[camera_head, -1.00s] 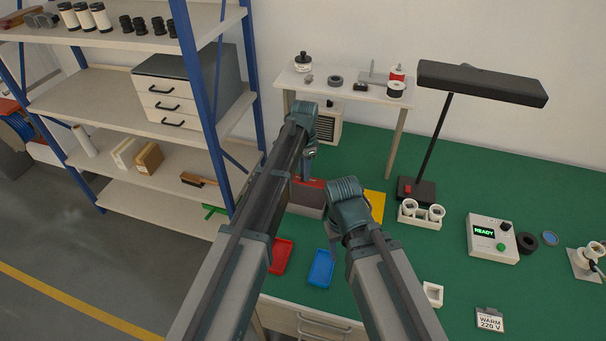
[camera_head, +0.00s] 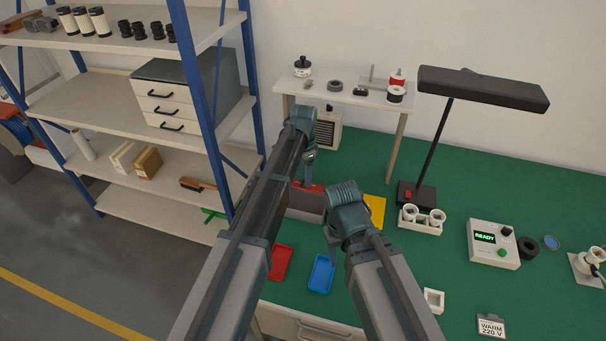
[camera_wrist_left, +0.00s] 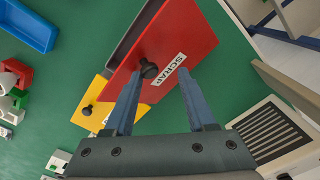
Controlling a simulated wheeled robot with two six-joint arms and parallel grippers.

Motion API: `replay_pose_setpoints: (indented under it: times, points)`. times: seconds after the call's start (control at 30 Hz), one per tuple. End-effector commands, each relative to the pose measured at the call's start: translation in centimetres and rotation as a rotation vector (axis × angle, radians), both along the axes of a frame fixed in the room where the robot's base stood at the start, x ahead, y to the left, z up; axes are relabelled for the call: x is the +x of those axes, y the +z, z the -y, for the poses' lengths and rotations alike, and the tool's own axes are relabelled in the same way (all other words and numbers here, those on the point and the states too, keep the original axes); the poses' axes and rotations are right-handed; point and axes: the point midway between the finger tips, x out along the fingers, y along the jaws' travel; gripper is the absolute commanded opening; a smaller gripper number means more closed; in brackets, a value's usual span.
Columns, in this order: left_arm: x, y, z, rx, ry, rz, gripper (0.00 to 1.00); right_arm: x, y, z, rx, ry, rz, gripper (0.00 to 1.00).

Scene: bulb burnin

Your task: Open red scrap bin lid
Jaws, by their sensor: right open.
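The red scrap bin lid (camera_head: 311,188) tops a grey bin (camera_head: 303,203) on the green bench. In the left wrist view the red lid (camera_wrist_left: 190,42) bears a SCRAP label and a black knob (camera_wrist_left: 148,69). My left gripper (camera_head: 308,168) is over the lid. In the left wrist view its fingers (camera_wrist_left: 160,82) are apart, with the knob in line between them, nearer the left finger. I cannot tell whether they touch it. My right gripper (camera_head: 338,230) is to the right of the bin; its fingertips are hidden by its own wrist.
A yellow lid (camera_wrist_left: 92,98) is beside the scrap bin. A red tray (camera_head: 280,263) and a blue tray (camera_head: 321,273) lie in front. A small raised shelf (camera_head: 345,95) stands behind, with a vented box (camera_wrist_left: 270,135) near it. A shelving rack (camera_head: 212,110) is at left.

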Motion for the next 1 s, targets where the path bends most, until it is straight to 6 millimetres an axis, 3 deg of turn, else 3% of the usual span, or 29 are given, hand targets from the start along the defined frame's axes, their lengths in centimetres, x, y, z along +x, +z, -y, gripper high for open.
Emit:
replay_pose_setpoints:
  times: [0.47, 1.0]
  points:
    - [-0.2, 1.3, 0.0, 0.0, -0.001, -0.002, 0.56, 0.0, 1.3, 0.0, 0.0, 0.0, 0.0, 0.55]
    - [-0.1, 8.8, 0.0, 0.0, 0.0, -0.002, 0.56, 0.0, 8.8, 0.0, 0.0, 0.002, 0.0, 0.55]
